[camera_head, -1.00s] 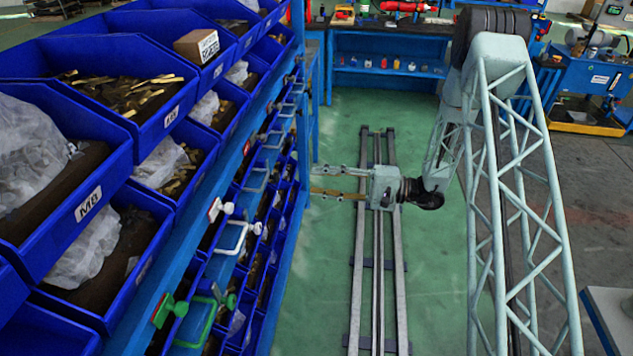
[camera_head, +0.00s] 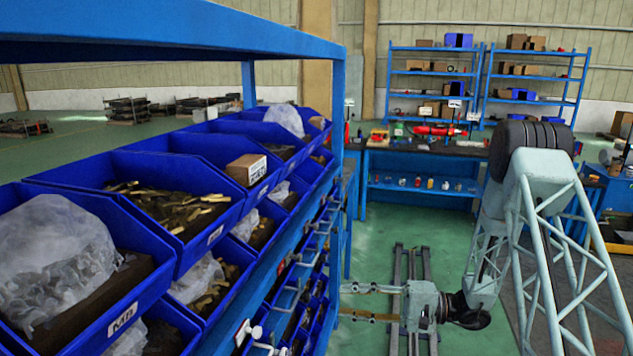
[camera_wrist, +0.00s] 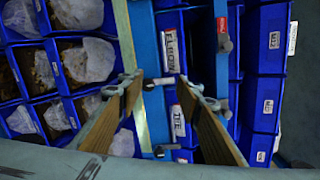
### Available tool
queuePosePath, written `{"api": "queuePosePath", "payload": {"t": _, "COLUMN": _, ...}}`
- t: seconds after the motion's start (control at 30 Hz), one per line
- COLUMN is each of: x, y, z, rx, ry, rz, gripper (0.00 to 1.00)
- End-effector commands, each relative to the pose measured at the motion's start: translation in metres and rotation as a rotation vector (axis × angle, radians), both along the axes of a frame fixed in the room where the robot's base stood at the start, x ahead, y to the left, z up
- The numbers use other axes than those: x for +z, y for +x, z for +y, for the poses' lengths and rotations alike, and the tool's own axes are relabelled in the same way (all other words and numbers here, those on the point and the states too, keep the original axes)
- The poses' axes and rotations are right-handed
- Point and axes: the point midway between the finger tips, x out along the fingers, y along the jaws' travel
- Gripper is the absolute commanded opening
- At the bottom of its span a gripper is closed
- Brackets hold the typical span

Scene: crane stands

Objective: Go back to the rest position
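My gripper (camera_head: 342,301) is at the end of my pale lattice arm, low in the head view, pointing left toward the blue bin rack (camera_head: 343,150). Its two long fingers are apart with nothing between them. In the wrist view my gripper (camera_wrist: 157,88) also shows open and empty, with wood-coloured fingers spread in front of the rack's labelled bins. I cannot tell the exact gap between the fingertips and the rack.
Blue bins (camera_head: 215,237) hold metal parts, plastic bags and a cardboard box (camera_head: 246,169). Handles (camera_head: 250,332) stick out along the rack's side. Floor rails (camera_head: 397,262) run beside the rack. A workbench (camera_head: 420,188) and blue shelves (camera_head: 490,77) stand at the back.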

Motion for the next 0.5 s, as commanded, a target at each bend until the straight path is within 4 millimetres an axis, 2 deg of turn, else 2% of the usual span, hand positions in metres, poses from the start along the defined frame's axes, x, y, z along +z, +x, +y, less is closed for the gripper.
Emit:
{"api": "queuePosePath", "payload": {"t": 0.1, "x": 0.02, "y": -0.01, "z": 0.007, "rx": 0.039, "ry": -0.025, "rz": 0.001, "gripper": 0.32}}
{"api": "queuePosePath", "payload": {"t": 0.5, "x": 0.073, "y": -0.052, "z": 0.025, "rx": 0.16, "ry": -0.117, "rz": 0.021, "gripper": 0.32}}
